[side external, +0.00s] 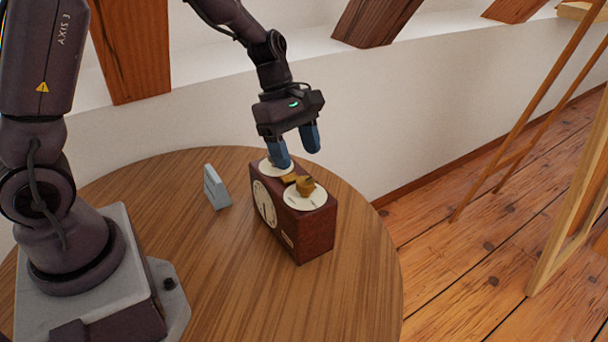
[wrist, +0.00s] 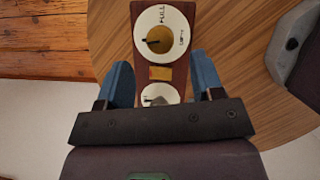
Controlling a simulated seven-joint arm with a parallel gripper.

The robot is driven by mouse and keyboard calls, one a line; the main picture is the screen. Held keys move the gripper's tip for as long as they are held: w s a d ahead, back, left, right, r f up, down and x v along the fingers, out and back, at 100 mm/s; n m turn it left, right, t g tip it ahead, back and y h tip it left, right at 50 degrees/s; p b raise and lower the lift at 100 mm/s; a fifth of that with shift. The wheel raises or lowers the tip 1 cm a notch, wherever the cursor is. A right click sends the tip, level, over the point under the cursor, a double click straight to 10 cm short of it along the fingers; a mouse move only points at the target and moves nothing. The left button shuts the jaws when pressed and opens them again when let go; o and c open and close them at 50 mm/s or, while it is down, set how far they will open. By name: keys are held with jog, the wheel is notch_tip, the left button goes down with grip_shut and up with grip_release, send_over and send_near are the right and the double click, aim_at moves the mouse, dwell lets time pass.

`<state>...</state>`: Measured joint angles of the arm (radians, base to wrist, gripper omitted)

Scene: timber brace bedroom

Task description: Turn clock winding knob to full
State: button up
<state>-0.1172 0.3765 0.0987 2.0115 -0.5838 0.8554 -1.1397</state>
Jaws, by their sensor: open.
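The clock (side external: 310,238) is a reddish-brown box standing on the round table, with a pale round face on its left side. On its top, a brass winding knob (side external: 305,187) sits on a white dial marked FULL (wrist: 178,18). In the wrist view the knob (wrist: 158,40) has a dark pointer line directed left, away from the FULL mark. My gripper (side external: 297,156) is open and empty above the far end of the clock. In the wrist view its blue fingers (wrist: 160,75) flank the clock top, nearer a second white dial (wrist: 150,92), which my gripper partly hides.
A small brass block (wrist: 160,73) lies between the two dials. A small grey-blue upright object (side external: 217,187) stands left of the clock on the wooden table (side external: 350,300). A white wall (side external: 400,120) rises behind the table. The table front is clear.

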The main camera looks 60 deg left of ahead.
aim_at(305, 180)
jog(key=x, duration=0.5)
jog(key=shift+f, duration=0.15)
jog(key=c, duration=0.9)
